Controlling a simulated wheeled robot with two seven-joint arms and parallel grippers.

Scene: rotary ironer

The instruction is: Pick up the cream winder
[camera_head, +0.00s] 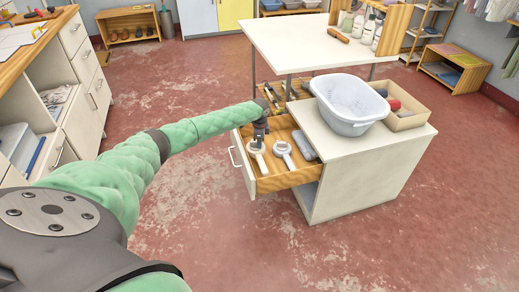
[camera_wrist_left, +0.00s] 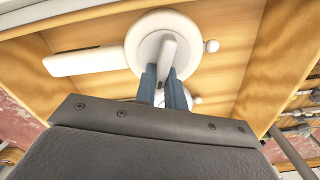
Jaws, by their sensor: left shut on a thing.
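The drawer (camera_head: 268,184) of the white cabinet is pulled open. Two similar pale winders with round heads and straight handles lie in it. My left gripper (camera_head: 258,142) reaches down onto the left one, the cream winder (camera_head: 257,160). In the left wrist view, the cream winder (camera_wrist_left: 134,48) shows its round disc, a side handle and a small knob. The fingers (camera_wrist_left: 166,76) are shut on the raised piece at its centre. The other winder (camera_head: 283,149) lies just to the right. My right gripper is not in view.
A grey object (camera_head: 304,145) lies at the drawer's right side. A white basin (camera_head: 349,105) and a wooden box (camera_head: 405,112) stand on the cabinet top. The drawer walls stand close around the gripper. The red floor (camera_head: 200,215) in front is clear.

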